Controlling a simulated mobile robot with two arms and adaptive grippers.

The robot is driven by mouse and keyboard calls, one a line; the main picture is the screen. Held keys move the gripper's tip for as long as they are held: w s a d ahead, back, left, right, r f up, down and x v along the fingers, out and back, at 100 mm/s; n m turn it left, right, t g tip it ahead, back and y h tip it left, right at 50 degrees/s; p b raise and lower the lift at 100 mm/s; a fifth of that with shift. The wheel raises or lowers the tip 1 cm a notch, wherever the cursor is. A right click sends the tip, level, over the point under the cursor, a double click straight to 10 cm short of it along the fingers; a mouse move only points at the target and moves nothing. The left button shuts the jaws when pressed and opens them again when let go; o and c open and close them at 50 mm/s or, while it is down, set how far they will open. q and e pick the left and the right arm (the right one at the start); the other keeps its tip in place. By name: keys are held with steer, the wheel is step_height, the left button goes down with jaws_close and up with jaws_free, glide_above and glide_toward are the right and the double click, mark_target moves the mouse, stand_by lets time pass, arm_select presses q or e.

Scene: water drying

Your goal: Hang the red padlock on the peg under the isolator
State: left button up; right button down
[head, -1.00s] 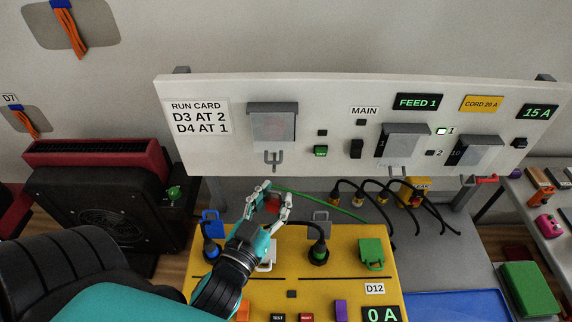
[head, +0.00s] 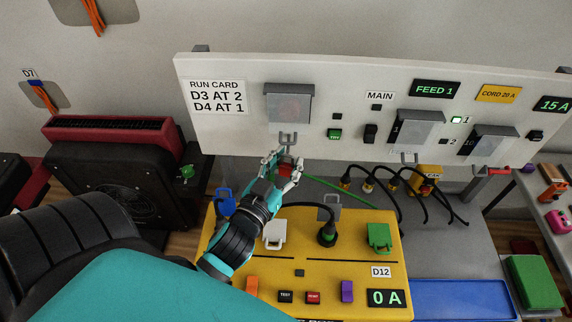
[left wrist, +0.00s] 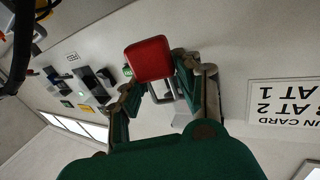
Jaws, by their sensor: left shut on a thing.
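The red padlock (left wrist: 148,58) is held between the fingers of my left gripper (head: 283,172). In the left wrist view its red body stands out between the fingertips; in the head view the fingers hide most of it. The isolator (head: 288,104) is on the white panel, behind a grey see-through cover. The grey forked peg (head: 288,139) sticks out just below it. My left gripper is just below the peg, and the padlock looks apart from it. I cannot tell how far in front of the panel the padlock is. My right gripper is not in view.
Black cables (head: 420,190) hang under the panel at right. A black fan unit (head: 110,190) stands at left.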

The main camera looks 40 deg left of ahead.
mark_target(288, 149)
arm_select(q)
steer(key=shift+w+a+f, duration=0.1)
steer(key=shift+w+a, duration=0.3)
steer(key=shift+w, duration=0.3)
steer(key=shift+w+a, duration=0.4)
steer(key=shift+w, duration=0.25)
steer(key=shift+w+a+f, duration=0.35)
steer(key=shift+w+f, duration=0.05)
steer(key=shift+w, duration=0.15)
steer(key=o, duration=1.2)
steer(key=shift+o, duration=0.2)
steer(key=shift+s+f, duration=0.1)
steer(key=s+d, duration=0.1)
steer(key=s, duration=1)
steer(key=shift+s+d, duration=0.25)
steer(key=shift+s, duration=0.1)
